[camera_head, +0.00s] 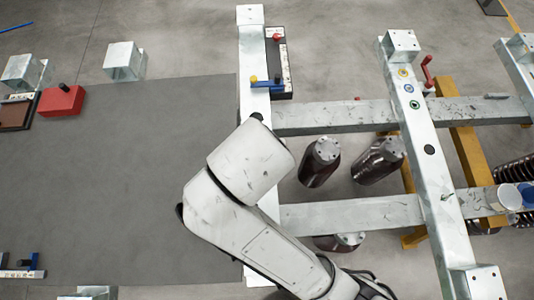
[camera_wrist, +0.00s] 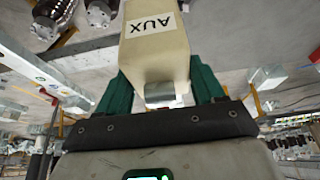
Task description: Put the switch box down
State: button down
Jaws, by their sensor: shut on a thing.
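The switch box (camera_wrist: 155,52), a cream box with AUX in black letters on a pale label, is in the wrist view. The letters appear upside down there. My gripper (camera_wrist: 162,88) is shut on it, with one dark green finger on each side. The far end of the box is cut off by the top edge of the view. In the head view my arm's pale links cover the middle, and neither my gripper nor the switch box can be made out. What lies directly beneath the box cannot be told.
A dark grey mat (camera_head: 120,170) lies at the left, mostly bare. A red box (camera_head: 62,101) with a black knob sits on its far left part. A steel frame (camera_head: 340,115) fills the right side. A black panel (camera_head: 279,65) with a red knob lies along its left beam. Dark insulators (camera_head: 320,163) stand between the beams.

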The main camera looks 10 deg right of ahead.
notch_tip(320, 180, down, 16)
dwell(0.5)
jog(key=shift+c, duration=2.1)
grip_release()
jog(key=shift+f, duration=0.15)
jog(key=v, duration=1.2)
jog(key=d+f+g, duration=0.2)
jog(key=d+f, duration=0.3)
jog(key=d, duration=1)
jog(key=s+d+f+g, duration=0.1)
jog(key=s+d+f, duration=0.3)
jog(key=s+d, duration=0.5)
jog(key=d, duration=0.3)
jog(key=shift+s+d+f, duration=0.15)
jog(key=shift+f, duration=0.25)
